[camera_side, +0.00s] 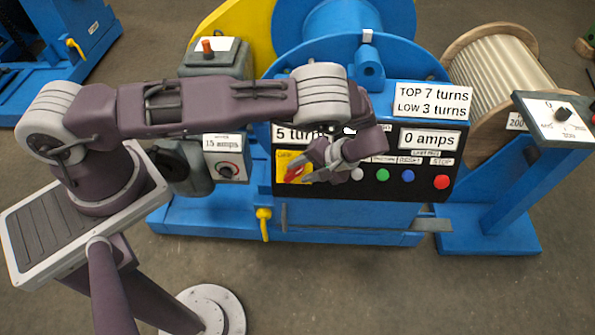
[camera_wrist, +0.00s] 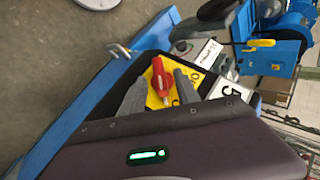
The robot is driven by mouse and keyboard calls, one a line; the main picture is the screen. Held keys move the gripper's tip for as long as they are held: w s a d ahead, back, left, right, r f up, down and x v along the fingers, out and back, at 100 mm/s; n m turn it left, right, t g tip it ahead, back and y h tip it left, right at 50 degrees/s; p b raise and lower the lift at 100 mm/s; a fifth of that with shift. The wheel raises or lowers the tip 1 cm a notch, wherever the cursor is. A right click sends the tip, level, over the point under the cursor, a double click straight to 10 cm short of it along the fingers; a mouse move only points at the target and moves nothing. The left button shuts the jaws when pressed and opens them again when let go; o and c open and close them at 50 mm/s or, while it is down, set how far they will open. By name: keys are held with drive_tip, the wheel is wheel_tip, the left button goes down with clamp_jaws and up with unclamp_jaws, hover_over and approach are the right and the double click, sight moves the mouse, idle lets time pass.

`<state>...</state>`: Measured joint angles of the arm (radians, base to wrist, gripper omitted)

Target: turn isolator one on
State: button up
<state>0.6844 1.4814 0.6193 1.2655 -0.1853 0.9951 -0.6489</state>
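A red rotary handle (camera_wrist: 158,78) on a yellow plate (camera_wrist: 153,98) appears to be the isolator; its number cannot be read. In the side view the red handle (camera_side: 294,173) is at the left end of the black control panel (camera_side: 402,193), partly hidden by my gripper. My gripper (camera_side: 305,168) is in front of that end of the panel. In the wrist view its two grey fingers (camera_wrist: 159,76) stand apart, one on each side of the red handle, with gaps visible. I cannot tell whether a fingertip touches it.
White, green and blue buttons and a red stop button (camera_side: 442,182) sit to the right on the panel. Displays above read "5 turns" and "0 amps" (camera_side: 431,139). A grey box with a dial (camera_side: 228,170) is left of the panel. A yellow-handled lever (camera_side: 264,219) is below.

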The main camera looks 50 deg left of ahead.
drive_tip(key=shift+v, duration=2.35)
drive_tip(key=s+a+r+t+h, duration=0.1)
drive_tip(key=s+r+h, duration=0.15)
drive_tip(key=r, duration=1.15)
drive_tip(key=s+r+t+h, duration=0.1)
drive_tip(key=r+h, duration=0.3)
drive_tip(key=r, duration=1)
drive_tip(key=s+a+r+m+t+h, duration=0.1)
drive_tip(key=s+a+r+t+h, duration=0.1)
drive_tip(key=s+r, duration=0.55)
drive_tip(key=s+a+m+t, duration=0.1)
drive_tip(key=s+t, duration=0.1)
drive_tip(key=s, duration=0.4)
drive_tip(key=s+a+r+m+t+y, duration=0.1)
drive_tip(key=s+m+t, duration=0.1)
drive_tip(key=s, duration=0.4)
drive_tip(key=shift+s+r, duration=0.35)
